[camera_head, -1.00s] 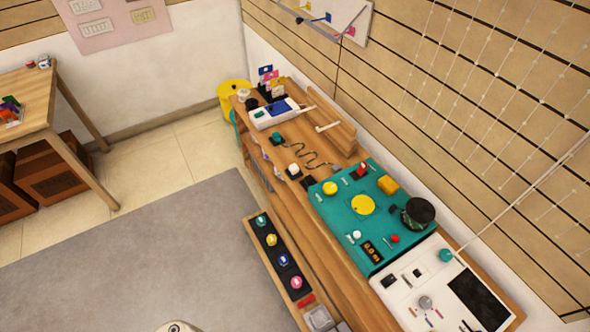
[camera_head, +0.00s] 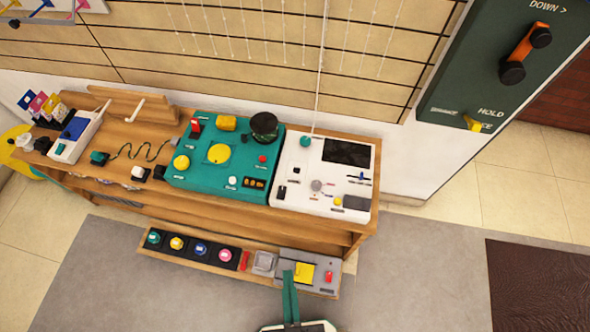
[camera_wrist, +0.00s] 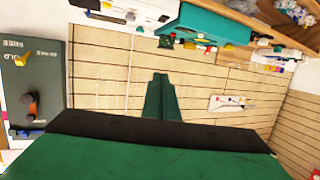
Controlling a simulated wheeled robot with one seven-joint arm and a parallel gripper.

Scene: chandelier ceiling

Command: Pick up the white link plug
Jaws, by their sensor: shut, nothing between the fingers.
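A small white plug on a dark base (camera_head: 139,173) stands on the wooden bench, left of the teal board; it is probably the white link plug. A teal plug on a dark base (camera_head: 98,158) stands to its left, beside a wavy dark cord (camera_head: 140,150). My gripper (camera_head: 289,273) shows at the bottom of the head view, well to the right of the white plug and apart from it. In the wrist view its green fingers (camera_wrist: 160,78) are together and empty, pointing at the slatted wall. I cannot pick out the white plug there.
The teal board (camera_head: 210,184) and a white panel (camera_head: 315,205) fill the bench's right part. A low shelf with coloured knobs (camera_head: 178,243) runs in front. A green lever panel (camera_head: 480,80) hangs at right. Grey floor (camera_head: 420,290) is clear.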

